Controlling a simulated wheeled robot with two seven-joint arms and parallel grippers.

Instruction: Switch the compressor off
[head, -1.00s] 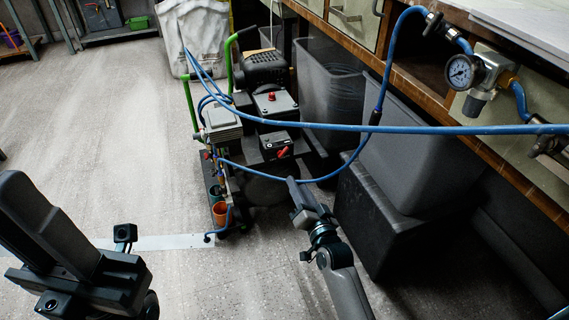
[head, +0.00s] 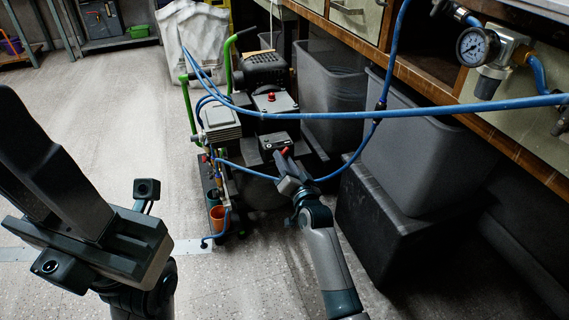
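The compressor (head: 262,75) stands on the floor at upper centre, with green handles and a black motor.
A blue hose (head: 400,114) runs across in front of the compressor and loops below. Grey bins (head: 425,160) and a black box (head: 375,220) stand to the right under the workbench (head: 480,125) with a pressure gauge (head: 474,46). Floor at left is free.

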